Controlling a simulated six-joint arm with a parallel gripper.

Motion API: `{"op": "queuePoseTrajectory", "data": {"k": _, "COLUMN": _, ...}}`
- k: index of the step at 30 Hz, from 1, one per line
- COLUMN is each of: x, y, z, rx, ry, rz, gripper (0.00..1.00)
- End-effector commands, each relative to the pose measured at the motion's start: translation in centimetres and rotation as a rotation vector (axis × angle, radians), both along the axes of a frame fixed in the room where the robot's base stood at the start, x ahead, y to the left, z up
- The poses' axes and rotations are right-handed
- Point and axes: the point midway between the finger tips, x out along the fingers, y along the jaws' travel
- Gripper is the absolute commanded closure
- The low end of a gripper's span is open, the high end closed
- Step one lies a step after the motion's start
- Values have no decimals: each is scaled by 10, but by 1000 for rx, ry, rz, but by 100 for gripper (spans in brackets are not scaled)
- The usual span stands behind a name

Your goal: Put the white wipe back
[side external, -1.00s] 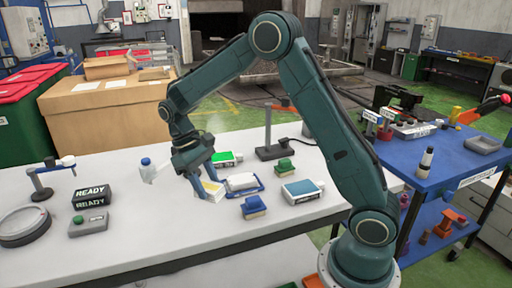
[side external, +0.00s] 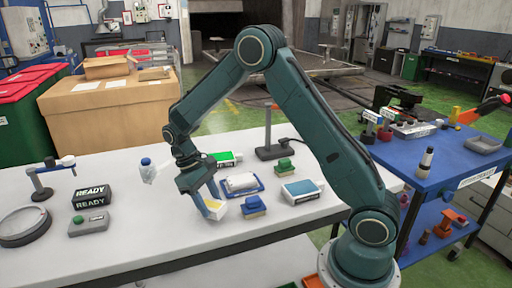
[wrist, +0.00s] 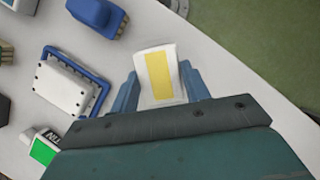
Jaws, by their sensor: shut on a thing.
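My gripper (side external: 205,194) is low over the front part of the white table. It is shut on a white wipe (side external: 216,211) with a yellow patch. In the wrist view the wipe (wrist: 158,76) sits between the two blue fingers (wrist: 160,90), its yellow patch facing the camera. I cannot tell whether it touches the table. A blue-rimmed tray (wrist: 103,97) with a white block (wrist: 66,87) in it lies to the left of the gripper in the wrist view. In the side view the tray (side external: 259,188) is just behind and right of the wipe.
A blue-topped brush (side external: 254,204) stands close to the right of the wipe.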

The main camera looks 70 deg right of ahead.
Motion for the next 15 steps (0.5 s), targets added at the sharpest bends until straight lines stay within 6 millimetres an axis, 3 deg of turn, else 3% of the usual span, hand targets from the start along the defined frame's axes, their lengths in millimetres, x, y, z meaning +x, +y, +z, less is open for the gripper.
{"op": "queuePoseTrajectory", "data": {"k": 6, "x": 0, "y": 0, "z": -20, "rx": 0, "ry": 1, "rz": 0, "gripper": 72}}
{"op": "queuePoseTrajectory", "data": {"k": 15, "x": 0, "y": 0, "z": -21, "rx": 0, "ry": 0, "rz": 0, "gripper": 72}}
